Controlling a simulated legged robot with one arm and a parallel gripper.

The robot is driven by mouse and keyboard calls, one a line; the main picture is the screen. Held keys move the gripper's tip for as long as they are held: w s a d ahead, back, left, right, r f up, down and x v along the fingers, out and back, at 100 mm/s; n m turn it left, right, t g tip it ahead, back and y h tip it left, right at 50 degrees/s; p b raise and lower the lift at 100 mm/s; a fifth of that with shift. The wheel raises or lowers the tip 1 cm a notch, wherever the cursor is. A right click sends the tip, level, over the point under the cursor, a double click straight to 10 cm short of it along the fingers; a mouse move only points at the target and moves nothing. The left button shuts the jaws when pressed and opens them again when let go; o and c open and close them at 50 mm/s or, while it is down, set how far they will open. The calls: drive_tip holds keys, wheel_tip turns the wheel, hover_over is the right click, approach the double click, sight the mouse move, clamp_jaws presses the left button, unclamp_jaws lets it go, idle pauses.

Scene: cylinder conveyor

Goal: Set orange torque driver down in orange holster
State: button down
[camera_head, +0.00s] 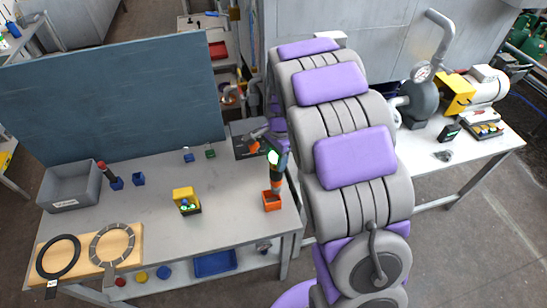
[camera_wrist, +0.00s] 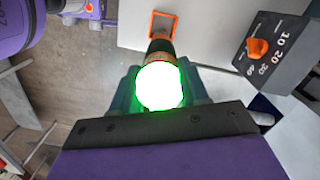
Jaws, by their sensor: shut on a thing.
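The torque driver (camera_head: 277,183) stands roughly upright, with an orange band low on its body. My gripper (camera_head: 275,158) is shut around its upper part. In the wrist view its glowing white-green end (camera_wrist: 160,87) sits between my gripper's fingers (camera_wrist: 160,90). The orange holster (camera_head: 272,203) is a small open square box near the right end of the workbench; it also shows as an orange frame in the wrist view (camera_wrist: 154,22). The driver's lower end overlaps the holster's rim in both views. I cannot tell whether the tip is inside or just above it.
A dark dial box with an orange knob (camera_wrist: 257,47) stands close behind the holster. A yellow holder (camera_head: 184,195), a blue holster (camera_head: 138,179), a red-topped blue tool (camera_head: 108,173) and a grey bin (camera_head: 70,186) are further left. Bench (camera_head: 232,190) is clear left of the holster.

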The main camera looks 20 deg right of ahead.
sight(272, 178)
drive_tip(key=shift+a+f, duration=0.7)
drive_tip(key=shift+f, duration=0.35)
drive_tip(key=shift+d+f, duration=0.35)
drive_tip(key=shift+f, duration=0.45)
drive_tip(key=shift+s+a+f+b, duration=0.4)
drive_tip(key=shift+s+f, duration=0.1)
drive_tip(key=shift+f, duration=0.3)
drive_tip(key=shift+w+f, duration=0.1)
drive_tip(key=shift+f, duration=0.05)
